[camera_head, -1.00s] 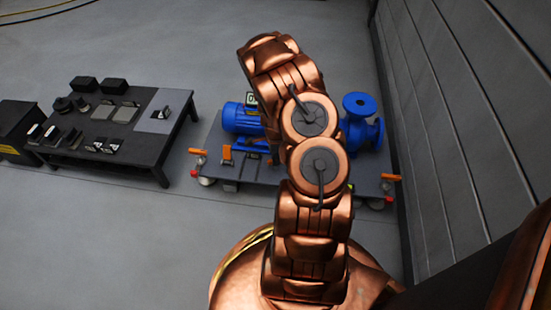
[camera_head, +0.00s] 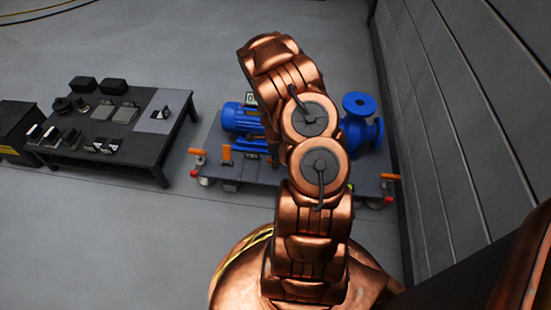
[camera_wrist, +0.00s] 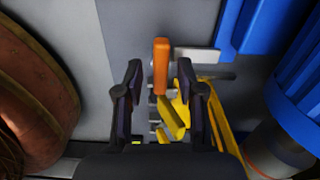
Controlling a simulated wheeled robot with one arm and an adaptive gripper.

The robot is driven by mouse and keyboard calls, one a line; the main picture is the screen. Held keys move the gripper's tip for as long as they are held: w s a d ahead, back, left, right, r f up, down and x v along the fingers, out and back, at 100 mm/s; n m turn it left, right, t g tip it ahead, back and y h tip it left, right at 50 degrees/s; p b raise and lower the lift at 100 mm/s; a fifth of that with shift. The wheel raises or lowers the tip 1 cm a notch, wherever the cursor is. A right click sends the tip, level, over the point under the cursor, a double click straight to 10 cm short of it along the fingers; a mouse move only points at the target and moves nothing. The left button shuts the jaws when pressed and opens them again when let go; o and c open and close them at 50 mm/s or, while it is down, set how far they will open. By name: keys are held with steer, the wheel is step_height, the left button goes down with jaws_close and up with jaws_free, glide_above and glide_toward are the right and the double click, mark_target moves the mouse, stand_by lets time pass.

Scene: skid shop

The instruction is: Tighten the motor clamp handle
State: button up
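An orange handle (camera_wrist: 161,66) stands upright in the wrist view, beside a grey metal bar. My gripper (camera_wrist: 159,70) is open, with one finger on each side of the handle and a visible gap to both. A yellow bracket (camera_wrist: 217,105) lies just right of the fingers, partly hidden by them. The blue motor (camera_head: 241,119) sits on the skid (camera_head: 222,176) in the head view; a blue ribbed body also shows at right in the wrist view. In the head view my arm hides much of the skid's middle, and my gripper cannot be made out.
A blue pump (camera_head: 362,125) stands at the skid's right, near a grey panelled wall (camera_head: 440,130).

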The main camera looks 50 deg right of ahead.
steer(key=shift+o, duration=0.6)
steer(key=shift+r, duration=0.1)
steer(key=shift+w+r+p, duration=0.1)
steer(key=shift+r+p, duration=1.55)
steer(key=shift+r, duration=1.8)
